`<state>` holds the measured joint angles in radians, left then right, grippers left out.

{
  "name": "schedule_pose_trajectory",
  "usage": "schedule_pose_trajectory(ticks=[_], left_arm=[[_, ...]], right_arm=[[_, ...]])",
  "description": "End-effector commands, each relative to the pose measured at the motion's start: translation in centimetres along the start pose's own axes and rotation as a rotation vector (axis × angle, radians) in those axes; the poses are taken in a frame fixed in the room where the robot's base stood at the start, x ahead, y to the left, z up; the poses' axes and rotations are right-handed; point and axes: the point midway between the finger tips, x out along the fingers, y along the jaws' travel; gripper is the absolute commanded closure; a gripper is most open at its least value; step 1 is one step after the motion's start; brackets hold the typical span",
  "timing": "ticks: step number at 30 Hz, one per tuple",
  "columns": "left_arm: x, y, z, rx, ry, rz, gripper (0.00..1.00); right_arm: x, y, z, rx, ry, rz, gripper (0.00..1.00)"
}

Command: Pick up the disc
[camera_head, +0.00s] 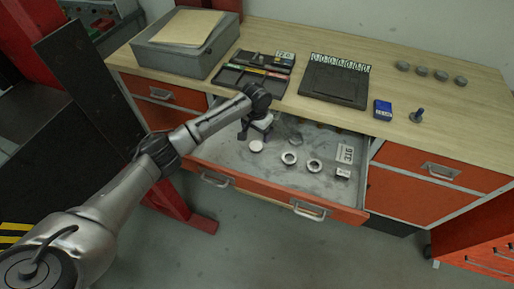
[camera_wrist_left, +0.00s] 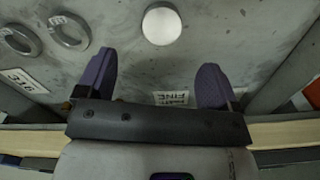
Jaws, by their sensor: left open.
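A round, pale disc (camera_head: 256,146) lies flat in the open drawer (camera_head: 220,150), at the left of a row with two rings. In the left wrist view the disc (camera_wrist_left: 161,25) shows bright white near the top edge, beyond the fingertips and sideways between them. My left gripper (camera_head: 254,131) reaches down over the drawer, close to the disc. In the wrist view its two purple-grey fingers (camera_wrist_left: 154,75) are spread apart with nothing between them. My right gripper is not seen.
The worktop (camera_head: 400,105) behind holds a grey bin (camera_head: 180,55), black trays (camera_head: 335,82), a blue box (camera_head: 383,110) and several small round parts. The drawer front (camera_head: 280,190) stands out.

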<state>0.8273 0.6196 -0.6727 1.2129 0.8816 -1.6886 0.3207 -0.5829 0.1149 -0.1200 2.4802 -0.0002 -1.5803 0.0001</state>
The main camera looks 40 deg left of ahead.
Motion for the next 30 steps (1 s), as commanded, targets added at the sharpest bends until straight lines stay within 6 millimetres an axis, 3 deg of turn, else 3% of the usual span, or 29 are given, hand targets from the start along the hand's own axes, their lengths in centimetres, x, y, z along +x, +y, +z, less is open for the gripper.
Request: schedule_pose_trajectory(ticks=[3,14,24,30], left_arm=[[1.7,0.0,0.0,0.001,-0.002,0.0,0.14],[3.3,-0.1,0.1,0.001,-0.001,-0.001,0.14],[7.3,-0.2,0.2,0.001,-0.001,-0.001,0.14],[8.0,-0.3,0.2,0.001,0.0,-0.001,0.14]], right_arm=[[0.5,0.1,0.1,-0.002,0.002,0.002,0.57],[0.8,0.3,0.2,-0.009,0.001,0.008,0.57],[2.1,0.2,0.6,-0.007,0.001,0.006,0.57],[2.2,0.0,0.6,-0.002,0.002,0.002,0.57]])
